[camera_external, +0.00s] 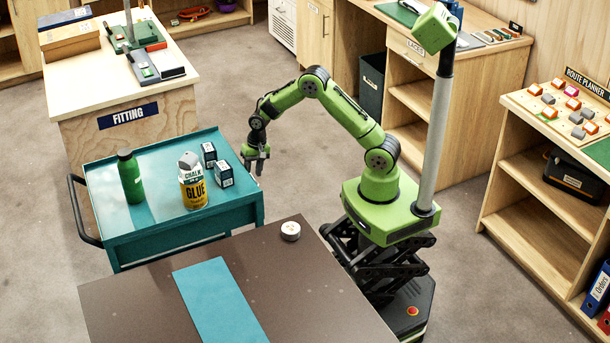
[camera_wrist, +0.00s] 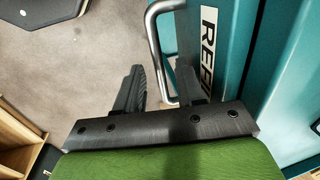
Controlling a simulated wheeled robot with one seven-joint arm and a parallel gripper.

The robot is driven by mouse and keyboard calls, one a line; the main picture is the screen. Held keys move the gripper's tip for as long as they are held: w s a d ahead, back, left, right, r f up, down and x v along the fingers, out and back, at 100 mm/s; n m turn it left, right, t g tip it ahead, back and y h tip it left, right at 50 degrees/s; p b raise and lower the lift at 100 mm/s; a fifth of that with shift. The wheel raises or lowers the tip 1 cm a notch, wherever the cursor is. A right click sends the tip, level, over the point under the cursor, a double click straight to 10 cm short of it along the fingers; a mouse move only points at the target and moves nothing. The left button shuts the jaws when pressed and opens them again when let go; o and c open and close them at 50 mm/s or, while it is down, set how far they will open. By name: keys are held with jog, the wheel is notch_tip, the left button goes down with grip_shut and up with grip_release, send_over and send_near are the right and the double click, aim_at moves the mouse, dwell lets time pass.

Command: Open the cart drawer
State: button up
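The teal cart (camera_external: 180,238) stands left of my arm; its drawer face is turned away from the outside camera. In the wrist view the teal drawer front (camera_wrist: 228,55) carries a white label, partly covered by a finger. A grey metal bar handle (camera_wrist: 157,50) stands out from that front. My gripper (camera_external: 256,160) is at the cart's right side, fingers pointing down. In the wrist view my gripper (camera_wrist: 161,90) is open, with the handle's near end between its two fingers. I cannot tell whether either finger touches the handle. The drawer looks shut, though its edges are only partly seen.
On the cart top stand a green bottle (camera_external: 131,177), a glue bottle (camera_external: 193,183) and two small dark boxes (camera_external: 223,173). Open floor (camera_external: 300,190) lies right of the cart.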

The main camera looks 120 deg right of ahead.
grip_shut()
dwell(0.3)
jog(key=s+b, duration=0.2)
jog(key=s, duration=2.4)
jog(key=shift+s, duration=0.1)
grip_release()
notch_tip(320, 180, up, 15)
jog(key=s+p, duration=0.3)
jog(key=p, duration=0.3)
jog(key=shift+r, duration=0.2)
